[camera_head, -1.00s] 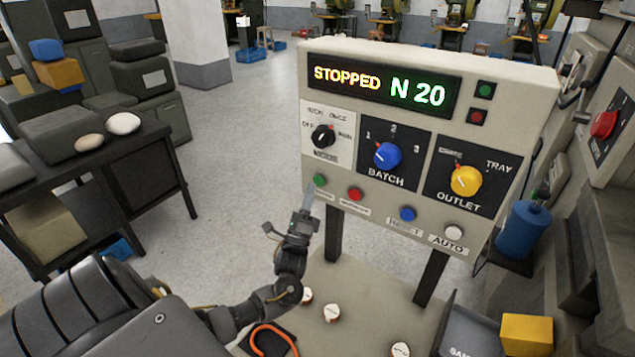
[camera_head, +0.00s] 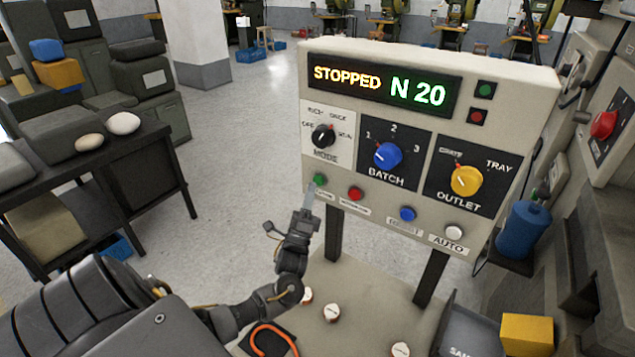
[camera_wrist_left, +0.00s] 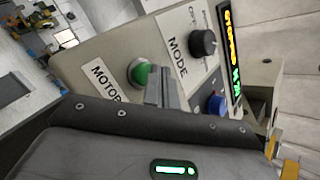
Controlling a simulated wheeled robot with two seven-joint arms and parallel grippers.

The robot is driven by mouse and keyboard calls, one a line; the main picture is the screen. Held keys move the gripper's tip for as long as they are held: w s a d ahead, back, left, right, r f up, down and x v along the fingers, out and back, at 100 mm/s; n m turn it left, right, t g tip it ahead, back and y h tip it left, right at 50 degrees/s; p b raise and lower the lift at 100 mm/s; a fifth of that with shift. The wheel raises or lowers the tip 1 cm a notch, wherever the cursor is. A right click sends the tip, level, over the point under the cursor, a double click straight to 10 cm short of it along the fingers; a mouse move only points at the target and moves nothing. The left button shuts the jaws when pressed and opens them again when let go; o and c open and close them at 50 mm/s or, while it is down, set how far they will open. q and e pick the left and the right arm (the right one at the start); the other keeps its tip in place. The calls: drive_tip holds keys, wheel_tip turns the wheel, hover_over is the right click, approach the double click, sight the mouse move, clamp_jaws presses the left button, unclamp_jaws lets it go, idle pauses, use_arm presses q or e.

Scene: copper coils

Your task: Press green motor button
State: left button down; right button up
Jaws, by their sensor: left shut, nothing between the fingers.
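The green motor button (camera_head: 319,180) is at the lower left of the control panel (camera_head: 290,130), beside a red button (camera_head: 355,194). In the left wrist view the green button (camera_wrist_left: 140,72) sits next to a "MOTOR" label (camera_wrist_left: 106,80). My left gripper (camera_head: 309,196) is shut and empty, its fingertips just below the green button in the head view. In the left wrist view the shut fingers (camera_wrist_left: 161,84) overlap the button's right edge; I cannot tell whether they touch it. The display (camera_head: 385,85) reads "STOPPED N 20". My right gripper is not in view.
The panel also has a mode knob (camera_head: 323,136), a blue batch knob (camera_head: 387,156), a yellow outlet knob (camera_head: 466,181), a blue button (camera_head: 407,214) and a white button (camera_head: 454,231). Several white-topped round pieces lie on the table below. Floor left of the panel is clear.

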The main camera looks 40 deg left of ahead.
use_arm(q)
drive_tip(key=shift+w, duration=0.3)
drive_tip(key=shift+w+a, duration=0.1)
drive_tip(key=shift+w, duration=0.35)
idle(0.7)
drive_tip(key=shift+s, duration=0.1)
drive_tip(key=shift+s+p, duration=0.35)
drive_tip(key=shift+s, duration=0.45)
drive_tip(key=s+p, duration=0.2)
drive_tip(key=s, duration=0.3)
drive_tip(key=shift+d+p, duration=0.4)
idle(0.8)
